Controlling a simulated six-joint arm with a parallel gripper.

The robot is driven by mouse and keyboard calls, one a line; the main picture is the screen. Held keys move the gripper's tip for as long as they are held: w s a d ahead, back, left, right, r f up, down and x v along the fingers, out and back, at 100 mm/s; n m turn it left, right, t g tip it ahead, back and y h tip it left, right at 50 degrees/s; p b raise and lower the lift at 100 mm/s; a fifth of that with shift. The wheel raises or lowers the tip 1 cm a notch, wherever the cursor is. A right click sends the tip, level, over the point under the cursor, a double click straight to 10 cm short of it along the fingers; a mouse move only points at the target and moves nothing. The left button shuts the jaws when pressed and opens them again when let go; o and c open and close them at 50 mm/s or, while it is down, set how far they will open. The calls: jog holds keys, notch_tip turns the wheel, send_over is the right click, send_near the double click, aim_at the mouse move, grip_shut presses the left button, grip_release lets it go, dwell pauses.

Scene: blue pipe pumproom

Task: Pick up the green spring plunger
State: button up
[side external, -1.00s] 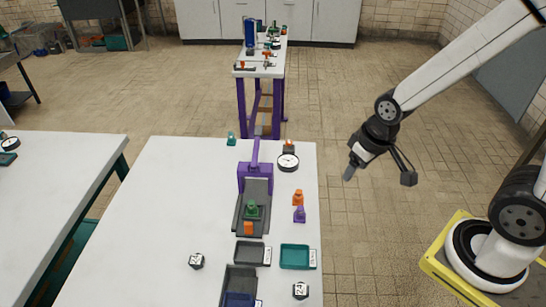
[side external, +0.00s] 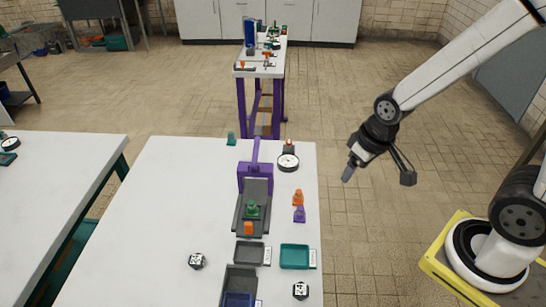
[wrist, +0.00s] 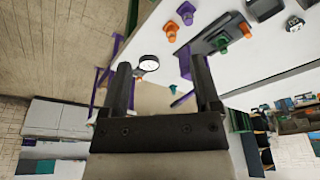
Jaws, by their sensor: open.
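The green spring plunger (side external: 251,209) stands on the grey sloping bed of a purple fixture (side external: 255,177) on the white table. In the wrist view a green piece (wrist: 219,42) shows on the dark bed near the top, past the right finger. My gripper (side external: 350,170) hangs in the air off the table's right edge, well apart from the plunger. In the wrist view my gripper (wrist: 160,75) has its two fingers spread with nothing between them.
An orange plunger (side external: 298,197) and a purple plunger (side external: 299,214) stand right of the fixture. A round gauge (side external: 288,162) is behind them. A teal tray (side external: 295,256) lies nearer.

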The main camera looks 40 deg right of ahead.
jog(key=f+m+g, duration=0.1)
jog(key=f+m, duration=0.1)
jog(key=m, duration=0.1)
jog(key=m+t+y, duration=0.3)
jog(key=m+y, duration=1)
jog(key=m, duration=0.6)
send_near(254, 203)
jog(key=shift+w+f+x, duration=0.1)
jog(key=shift+w+x, duration=0.05)
jog(key=shift+x, duration=1.1)
jog(key=shift+w+f+x, duration=0.15)
jog(key=shift+x, duration=1.1)
jog(key=shift+d, duration=0.1)
jog(key=shift+x, duration=2.9)
jog(key=shift+f, duration=0.1)
grip_shut()
